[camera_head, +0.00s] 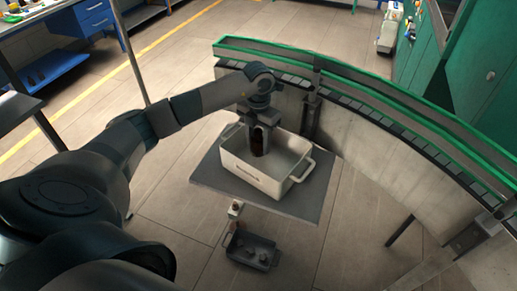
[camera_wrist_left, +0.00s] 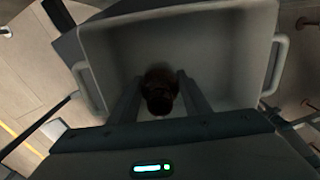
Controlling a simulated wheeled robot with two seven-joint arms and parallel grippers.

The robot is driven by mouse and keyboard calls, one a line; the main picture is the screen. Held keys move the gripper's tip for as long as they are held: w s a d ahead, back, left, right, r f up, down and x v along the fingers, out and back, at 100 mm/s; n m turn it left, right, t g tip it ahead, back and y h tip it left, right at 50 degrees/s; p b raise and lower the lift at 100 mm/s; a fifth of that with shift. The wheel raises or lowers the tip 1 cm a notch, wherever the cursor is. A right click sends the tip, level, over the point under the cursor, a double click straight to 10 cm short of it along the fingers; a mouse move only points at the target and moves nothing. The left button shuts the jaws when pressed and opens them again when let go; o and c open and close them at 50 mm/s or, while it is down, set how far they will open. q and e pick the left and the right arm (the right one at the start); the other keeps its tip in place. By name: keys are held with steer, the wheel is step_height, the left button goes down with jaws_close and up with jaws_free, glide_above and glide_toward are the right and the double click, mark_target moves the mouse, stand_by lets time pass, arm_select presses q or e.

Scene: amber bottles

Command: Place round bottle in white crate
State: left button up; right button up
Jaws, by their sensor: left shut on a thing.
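The white crate (camera_head: 265,180) stands on a grey table, with a handle at each end. My left gripper (camera_head: 259,132) reaches down over the crate's far left part, shut on a dark amber round bottle (camera_head: 260,147). The bottle hangs upright, its lower part inside the crate's walls. I cannot tell whether it touches the crate floor. In the left wrist view the bottle (camera_wrist_left: 159,90) sits between the two fingers (camera_wrist_left: 158,100), with the crate (camera_wrist_left: 225,60) around it. The crate looks otherwise empty. My right gripper is not in view.
The grey table top (camera_head: 305,200) shows bare around the crate. A dark bin (camera_head: 251,250) with items stands below the near edge. A curved green-edged conveyor (camera_head: 400,115) runs behind and to the right. A blue-shelved bench (camera_head: 55,70) is at far left.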

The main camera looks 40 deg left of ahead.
mark_target(258, 151)
arm_select(q)
steer(key=shift+f+p, duration=0.4)
steer(key=shift+f, duration=0.1)
step_height(258, 151, down, 2)
steer(key=shift+f+p, duration=0.1)
steer(key=shift+p, duration=0.4)
steer(key=shift+f, duration=0.35)
steer(key=shift+f, duration=0.1)
steer(key=o, duration=0.7)
steer(key=shift+f, duration=0.1)
steer(key=o, duration=0.4)
